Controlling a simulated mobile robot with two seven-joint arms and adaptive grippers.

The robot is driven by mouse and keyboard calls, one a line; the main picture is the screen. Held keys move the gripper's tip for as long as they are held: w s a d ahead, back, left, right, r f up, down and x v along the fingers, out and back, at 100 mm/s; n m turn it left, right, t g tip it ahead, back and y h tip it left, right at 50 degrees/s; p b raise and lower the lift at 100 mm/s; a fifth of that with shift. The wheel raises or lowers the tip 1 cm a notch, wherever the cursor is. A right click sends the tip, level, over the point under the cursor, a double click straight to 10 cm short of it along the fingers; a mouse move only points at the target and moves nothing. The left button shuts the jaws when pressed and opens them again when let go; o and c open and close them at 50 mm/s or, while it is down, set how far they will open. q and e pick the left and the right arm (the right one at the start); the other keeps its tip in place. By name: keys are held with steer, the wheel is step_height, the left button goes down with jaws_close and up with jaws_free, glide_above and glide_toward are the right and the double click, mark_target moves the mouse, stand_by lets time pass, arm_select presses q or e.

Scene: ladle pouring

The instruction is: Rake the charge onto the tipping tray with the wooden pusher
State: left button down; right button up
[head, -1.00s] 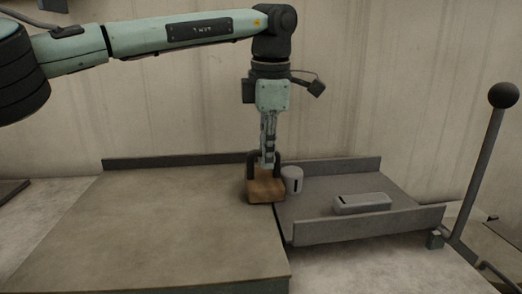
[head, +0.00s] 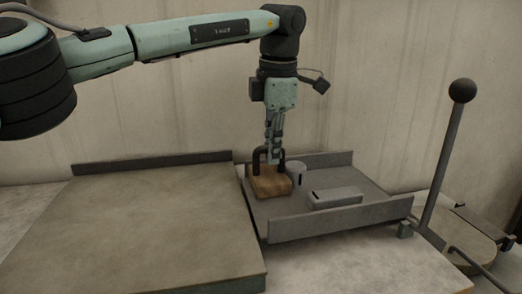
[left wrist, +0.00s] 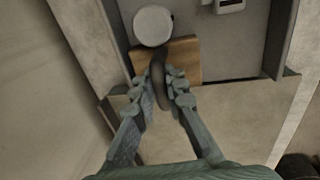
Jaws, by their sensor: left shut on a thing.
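The wooden pusher is a brown block (head: 271,187) with a black arched handle. It stands on the left part of the grey tipping tray (head: 345,222). My left gripper (head: 273,158) is shut on the handle from above. A grey cylinder (head: 298,173) stands upright on the tray, just right of the block. A grey bar with a dark slot (head: 336,197) lies farther right on the tray. In the left wrist view the block (left wrist: 187,58) sits close against the cylinder (left wrist: 153,26), and part of the bar (left wrist: 230,5) shows at the top. My right gripper is not in view.
A flat grey table (head: 150,225) with a low back wall lies left of the tray and is bare. The tray has raised walls at front and back. A lever with a black knob (head: 463,91) rises at the tray's right.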

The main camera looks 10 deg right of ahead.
arm_select(q)
steer(key=shift+d, duration=2.45)
steer(key=shift+a, duration=0.2)
steer(key=shift+a+b, duration=0.65)
steer(key=shift+a, duration=0.25)
steer(key=shift+a+r, duration=0.1)
steer(key=shift+r, duration=0.15)
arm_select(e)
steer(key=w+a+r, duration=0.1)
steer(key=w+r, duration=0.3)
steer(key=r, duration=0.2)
arm_select(q)
steer(key=shift+r+p, duration=0.3)
steer(key=shift+r, duration=0.05)
steer(key=shift+a+r+p, duration=0.1)
steer(key=shift+r+p, duration=0.2)
steer(key=shift+r, duration=0.85)
steer(key=shift+a+r, duration=0.25)
steer(key=shift+r, duration=1.45)
steer(key=shift+a, duration=0.1)
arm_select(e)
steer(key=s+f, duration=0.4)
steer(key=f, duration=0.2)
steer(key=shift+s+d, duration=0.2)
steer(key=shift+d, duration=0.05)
